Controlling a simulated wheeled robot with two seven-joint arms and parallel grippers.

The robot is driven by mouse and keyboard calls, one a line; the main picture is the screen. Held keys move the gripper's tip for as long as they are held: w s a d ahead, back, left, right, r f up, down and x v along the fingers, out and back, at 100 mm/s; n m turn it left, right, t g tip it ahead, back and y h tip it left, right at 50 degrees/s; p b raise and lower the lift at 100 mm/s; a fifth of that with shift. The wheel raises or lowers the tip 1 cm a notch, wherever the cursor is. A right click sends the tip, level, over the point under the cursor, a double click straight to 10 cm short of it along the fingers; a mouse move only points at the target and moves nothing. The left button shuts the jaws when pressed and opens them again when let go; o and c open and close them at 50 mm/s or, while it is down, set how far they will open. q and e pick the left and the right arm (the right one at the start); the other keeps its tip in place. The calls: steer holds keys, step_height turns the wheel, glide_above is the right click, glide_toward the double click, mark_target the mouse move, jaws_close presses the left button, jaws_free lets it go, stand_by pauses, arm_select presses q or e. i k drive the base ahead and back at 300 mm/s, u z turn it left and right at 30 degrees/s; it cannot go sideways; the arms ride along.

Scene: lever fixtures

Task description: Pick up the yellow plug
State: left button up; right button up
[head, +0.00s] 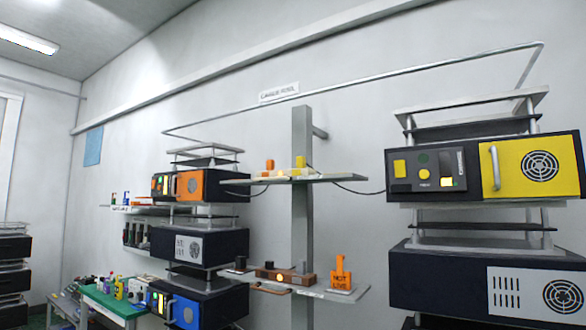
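A small upright yellow piece (300,162), likely the yellow plug, stands on the upper shelf (335,179) fixed to a grey post. It is small in the picture, and I cannot make out its exact shape or whether it sits in a socket. A similar orange piece (269,165) stands to its left on the same shelf. Dark cables run from the shelf towards the machines on both sides. Neither of my grippers shows in the head view.
A machine with a yellow front panel (509,168) stands at right, and one with an orange panel (190,186) at left. A green-topped table (108,302) with bottles is at lower left.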

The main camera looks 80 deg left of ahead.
mark_target(300, 162)
steer(key=u, duration=0.75)
steer(key=i, duration=0.9)
steer(key=u, duration=0.95)
